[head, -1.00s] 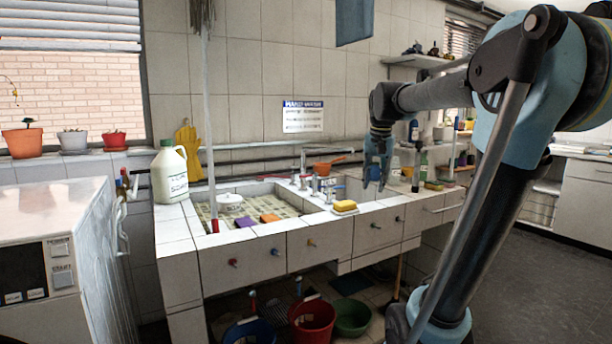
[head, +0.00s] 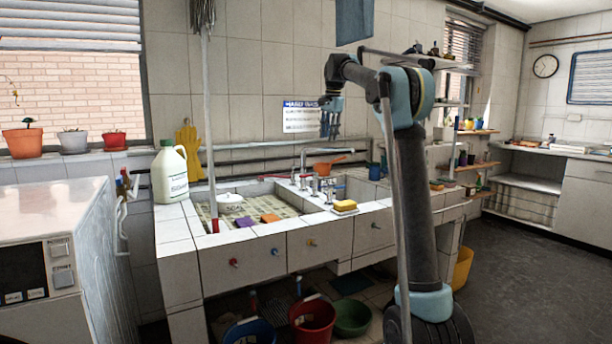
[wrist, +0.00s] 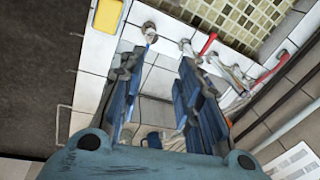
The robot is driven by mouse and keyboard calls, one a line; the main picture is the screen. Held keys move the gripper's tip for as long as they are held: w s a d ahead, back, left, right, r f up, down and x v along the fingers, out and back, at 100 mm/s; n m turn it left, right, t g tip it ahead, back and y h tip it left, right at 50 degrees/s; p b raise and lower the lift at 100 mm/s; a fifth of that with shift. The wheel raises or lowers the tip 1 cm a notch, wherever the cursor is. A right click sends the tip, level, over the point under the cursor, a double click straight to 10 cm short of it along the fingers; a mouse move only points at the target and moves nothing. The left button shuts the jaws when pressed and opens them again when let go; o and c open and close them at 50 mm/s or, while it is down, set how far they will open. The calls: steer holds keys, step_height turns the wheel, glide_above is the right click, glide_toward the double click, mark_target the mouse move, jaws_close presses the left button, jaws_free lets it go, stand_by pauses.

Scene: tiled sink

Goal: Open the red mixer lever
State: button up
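A red lever (wrist: 208,43) shows in the wrist view beside a chrome tap fitting at the basin's edge. In the head view it is too small to make out surely among the chrome taps (head: 316,184). My gripper (head: 331,128) hangs in the air above the sink counter, fingers pointing down, well clear of the taps. In the wrist view its blue fingers (wrist: 158,64) are wide apart with nothing between them, and the red lever lies beyond and right of the right finger.
A yellow sponge (head: 344,206) lies on the counter's front edge. An orange long-handled vessel (head: 330,164) is behind the taps. A white jug (head: 169,172) stands at the left of the sink (head: 192,232). A pole rises at the sink's left; shelves are on the right.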

steer(key=m, duration=0.2)
glide_above(308, 176)
steer(key=s+d, duration=0.2)
steer(key=s, duration=0.2)
step_height(308, 176, down, 2)
steer(key=a, duration=0.1)
steer(key=w+f, duration=0.1)
steer(key=f, duration=0.5)
steer(key=w+a+f, duration=0.1)
steer(key=f, duration=0.5)
steer(key=w+a+f, duration=0.1)
steer(key=f, duration=0.4)
steer(key=shift+w+f, duration=0.3)
steer(key=shift+f, duration=0.1)
steer(key=shift+c, duration=0.2)
jaws_close()
